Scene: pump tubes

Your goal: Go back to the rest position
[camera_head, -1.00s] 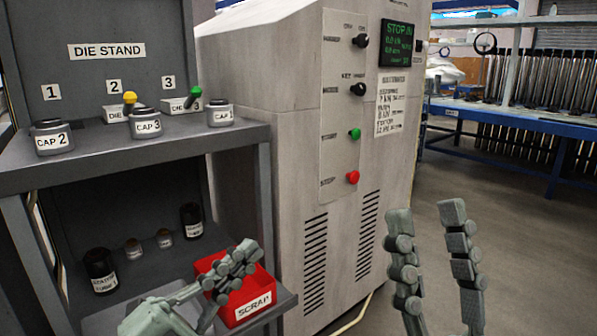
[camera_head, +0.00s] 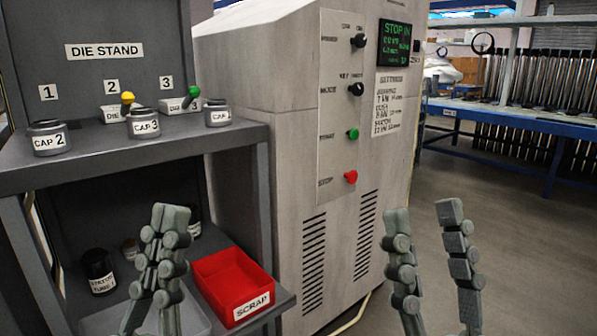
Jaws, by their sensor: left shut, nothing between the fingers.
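My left gripper (camera_head: 168,218) is in front of the lower shelf of the die stand, left of the red scrap bin (camera_head: 215,303). Its fingers point up and are closed together with nothing between them. It hides part of the small jars behind it. My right gripper (camera_head: 424,212) is in front of the grey machine and the open floor. Its two fingers point up and stand well apart, with nothing between them.
The die stand's upper shelf (camera_head: 105,160) holds three caps and dies with yellow and green knobs. A dark jar (camera_head: 98,270) is on the lower shelf. The grey machine (camera_head: 270,130) has a control panel. A blue rack (camera_head: 520,124) stands behind clear floor (camera_head: 530,250).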

